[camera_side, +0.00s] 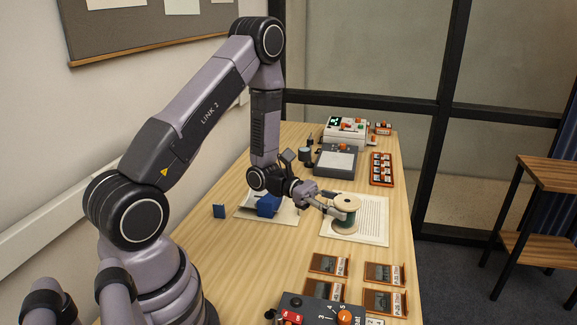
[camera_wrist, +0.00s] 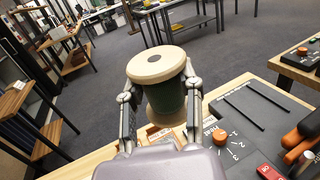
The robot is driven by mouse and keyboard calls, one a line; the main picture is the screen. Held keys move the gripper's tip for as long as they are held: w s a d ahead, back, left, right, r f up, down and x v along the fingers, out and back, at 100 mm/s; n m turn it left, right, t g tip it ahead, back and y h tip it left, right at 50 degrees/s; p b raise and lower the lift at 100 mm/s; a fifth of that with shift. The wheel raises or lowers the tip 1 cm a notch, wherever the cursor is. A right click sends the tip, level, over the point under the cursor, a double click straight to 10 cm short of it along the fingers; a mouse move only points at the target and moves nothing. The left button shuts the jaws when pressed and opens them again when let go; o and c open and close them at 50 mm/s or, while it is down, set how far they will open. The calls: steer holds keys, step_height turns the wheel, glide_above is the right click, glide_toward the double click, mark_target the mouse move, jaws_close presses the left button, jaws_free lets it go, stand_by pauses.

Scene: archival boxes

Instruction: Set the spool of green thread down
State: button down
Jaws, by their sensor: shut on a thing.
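The spool of green thread (camera_side: 345,221) has pale round wooden ends and dark green thread. My gripper (camera_side: 335,207) is shut on it from the left side. In the side view the spool is upright and over the printed sheet (camera_side: 371,213); I cannot tell whether it touches the sheet. In the wrist view the spool (camera_wrist: 163,92) sits between both fingers of my gripper (camera_wrist: 160,88), its pale top end tilted towards the camera. Its lower end is partly hidden there.
A blue object (camera_side: 268,205) lies on a pale sheet to the left. Several brown framed cards (camera_side: 328,264) lie in front, with a dark control box (camera_side: 318,312) near the front edge. A grey device (camera_side: 337,159) and an orange rack (camera_side: 381,170) stand behind.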

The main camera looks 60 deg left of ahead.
steer(key=s+a+f+m+g+y, duration=0.15)
steer(key=s+a+m+g, duration=0.25)
steer(key=s+m+g, duration=0.85)
steer(key=s+a+f+m+g+y, duration=0.2)
steer(key=a+m+g+y, duration=0.2)
steer(key=a+y, duration=0.3)
steer(key=s+a+f+m+g+y, duration=0.2)
steer(key=a+m+g+y, duration=0.3)
steer(key=a, duration=0.5)
steer(key=s+a+f+m+g+y, duration=0.2)
steer(key=a+m+g+y, duration=0.1)
steer(key=a+y, duration=0.45)
steer(key=w+a+r+m+t+y, duration=0.2)
steer(key=w+a+m+t+y, duration=0.95)
steer(key=a, duration=0.55)
steer(key=shift+g+y, duration=0.25)
steer(key=shift+g, duration=0.35)
steer(key=shift+w+a+f, duration=1.85)
steer(key=shift+a+f, duration=0.1)
steer(key=shift+f, duration=0.25)
steer(key=shift+w+a+f, duration=1.85)
steer(key=shift+a+f, duration=0.15)
steer(key=shift+f, duration=0.25)
steer(key=shift+w+a+f, duration=1.85)
steer(key=shift+a+f, duration=0.1)
steer(key=shift+f, duration=0.25)
